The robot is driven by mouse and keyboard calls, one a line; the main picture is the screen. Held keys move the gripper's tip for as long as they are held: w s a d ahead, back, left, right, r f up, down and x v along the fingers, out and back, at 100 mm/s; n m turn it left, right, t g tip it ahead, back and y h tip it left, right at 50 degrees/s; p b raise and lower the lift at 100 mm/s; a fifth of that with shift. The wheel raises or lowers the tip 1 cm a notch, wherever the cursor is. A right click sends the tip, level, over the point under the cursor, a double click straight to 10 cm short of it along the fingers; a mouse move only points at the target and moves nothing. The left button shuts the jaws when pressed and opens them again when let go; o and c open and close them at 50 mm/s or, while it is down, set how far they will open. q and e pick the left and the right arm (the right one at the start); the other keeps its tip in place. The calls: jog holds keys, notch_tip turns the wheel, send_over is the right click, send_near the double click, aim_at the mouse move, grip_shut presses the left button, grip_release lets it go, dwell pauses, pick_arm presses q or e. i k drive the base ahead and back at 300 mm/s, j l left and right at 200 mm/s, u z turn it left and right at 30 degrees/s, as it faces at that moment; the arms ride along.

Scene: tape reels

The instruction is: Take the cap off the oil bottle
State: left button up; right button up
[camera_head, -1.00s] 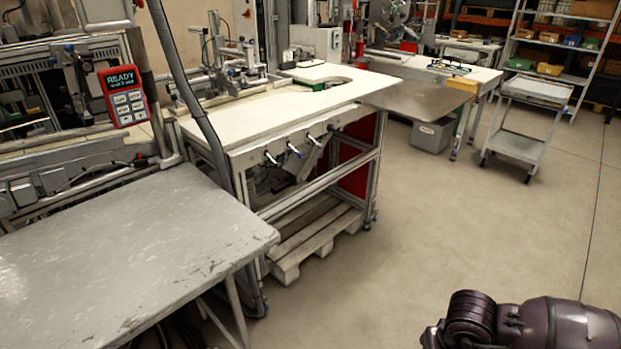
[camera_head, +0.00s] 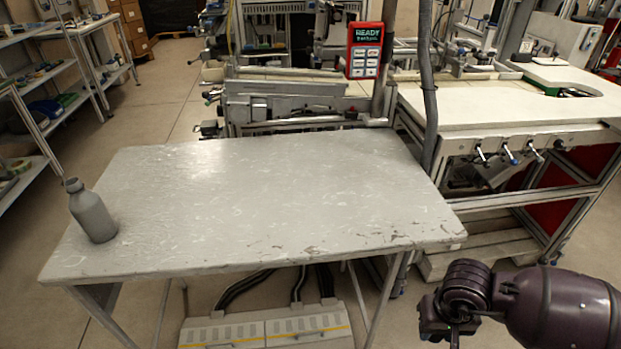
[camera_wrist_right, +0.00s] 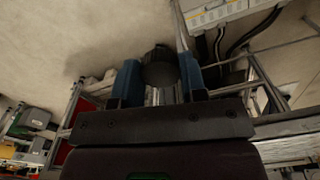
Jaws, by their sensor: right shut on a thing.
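A grey bottle (camera_head: 92,214) stands upright near the left edge of the grey metal table (camera_head: 270,200). Its short top (camera_head: 72,185) is too small to tell whether it is a cap or a bare neck. My right gripper (camera_head: 447,325) is at the lower right in the head view, in front of the table's right corner and far from the bottle. In the right wrist view its blue fingers (camera_wrist_right: 160,84) are shut on a dark round thing (camera_wrist_right: 159,66), which looks like a cap. My left gripper is not in view.
Most of the table top is bare. A red control panel (camera_head: 364,50) hangs behind it. A white workbench (camera_head: 500,105) stands to the right and shelves (camera_head: 30,100) to the left. A grey case (camera_head: 268,328) lies under the table.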

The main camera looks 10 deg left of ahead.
aim_at(85, 206)
jog(key=u, duration=1.25)
